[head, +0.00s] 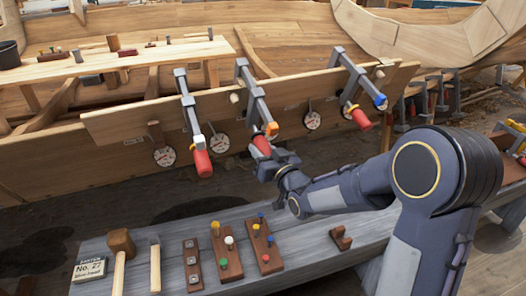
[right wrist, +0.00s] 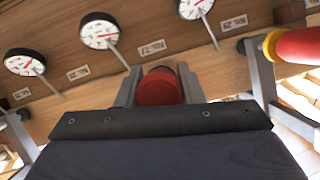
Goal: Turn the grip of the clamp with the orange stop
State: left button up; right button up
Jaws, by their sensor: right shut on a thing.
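The clamp with the orange stop (head: 256,98) is the middle one of three on the hull plank, its orange stop (head: 271,129) at its lower end. Its red grip (head: 261,145) points down toward my right gripper (head: 271,157). My right gripper is shut on this grip. In the right wrist view the red grip (right wrist: 160,88) sits between the two grey fingers, seen end-on; its far part is hidden. My left gripper is not in view.
A clamp with a white stop (head: 187,104) is on the left, one with a blue stop (head: 357,76) on the right. Round dials (head: 221,143) hang along the plank. Below, a grey bench (head: 340,215) holds a mallet (head: 120,243), a hammer and peg boards.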

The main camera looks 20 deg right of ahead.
jog(key=shift+f+m+y+b, duration=0.3)
jog(key=shift+m+y+b, duration=0.35)
jog(key=shift+b, duration=0.9)
jog(key=shift+r+m+y+b, duration=0.1)
jog(key=shift+m+y+b, duration=0.65)
jog(key=shift+y+b, duration=0.1)
jog(key=shift+a+r+m+y, duration=0.1)
jog(key=shift+r+m+y, duration=0.05)
jog(key=shift+m+y, duration=0.6)
jog(key=m+y, duration=0.2)
jog(key=m, duration=0.1)
jog(key=shift+s+a+m+y, duration=0.1)
jog(key=shift+m+y, duration=0.15)
jog(key=shift+y, duration=0.1)
jog(key=m+t+y, duration=0.1)
jog(key=m, duration=0.1)
jog(key=shift+m, duration=0.3)
jog(key=shift+r+m+t+y+b, duration=0.15)
jog(key=shift+m+t+y+b, duration=0.35)
jog(key=shift+m, duration=0.8)
jog(key=o, duration=1)
jog(key=shift+r, duration=0.15)
